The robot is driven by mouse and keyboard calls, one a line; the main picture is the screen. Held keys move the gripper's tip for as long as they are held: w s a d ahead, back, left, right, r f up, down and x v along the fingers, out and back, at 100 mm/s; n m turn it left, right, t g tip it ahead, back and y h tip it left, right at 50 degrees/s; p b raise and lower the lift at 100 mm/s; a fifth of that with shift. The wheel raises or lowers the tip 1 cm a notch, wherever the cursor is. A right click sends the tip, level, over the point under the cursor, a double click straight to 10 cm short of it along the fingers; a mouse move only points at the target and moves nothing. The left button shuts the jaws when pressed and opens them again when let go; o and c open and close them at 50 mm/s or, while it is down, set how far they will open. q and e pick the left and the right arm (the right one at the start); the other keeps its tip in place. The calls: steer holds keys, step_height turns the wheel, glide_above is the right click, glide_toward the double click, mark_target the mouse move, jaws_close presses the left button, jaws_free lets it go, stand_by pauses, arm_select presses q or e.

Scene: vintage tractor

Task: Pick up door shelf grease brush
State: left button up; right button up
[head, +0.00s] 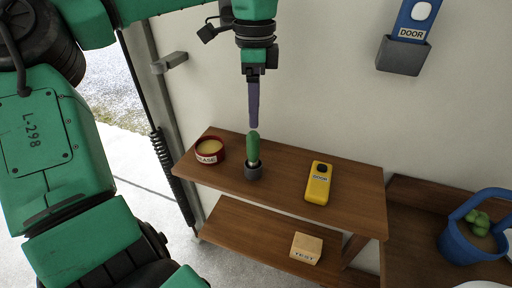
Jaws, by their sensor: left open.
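A green upright thing (253,148), which looks like the grease brush's handle, stands in a small dark cup (254,172) on the upper wooden shelf. Its lower end is hidden in the cup. My left gripper (253,124) points straight down just above its top, with a small gap or near touch that I cannot judge. Its slim purple fingers are seen edge-on, so one covers the other. It is open and holds nothing visible. My right gripper is not in view.
A red grease tin (209,151) stands left of the cup, and a yellow door remote (318,183) lies to the right. A box marked TEST (306,248) sits on the lower shelf. A blue door device (413,20) hangs on the wall. A blue basket (467,240) stands at right.

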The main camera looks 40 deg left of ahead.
mark_target(253, 132)
arm_select(q)
steer(key=f, duration=0.3)
steer(key=shift+s+d+f, duration=0.1)
steer(key=shift+s+f, duration=0.15)
steer(key=shift+s, duration=0.05)
steer(key=f+p, duration=0.1)
steer(key=f, duration=0.2)
steer(key=f+p, duration=0.1)
steer(key=f, duration=0.1)
steer(key=shift+w+a+f+p, duration=0.25)
steer(key=shift+w+f+p, duration=0.1)
steer(key=shift+s+f, duration=0.1)
steer(key=shift+f, duration=0.15)
steer(key=c, duration=1)
jaws_close()
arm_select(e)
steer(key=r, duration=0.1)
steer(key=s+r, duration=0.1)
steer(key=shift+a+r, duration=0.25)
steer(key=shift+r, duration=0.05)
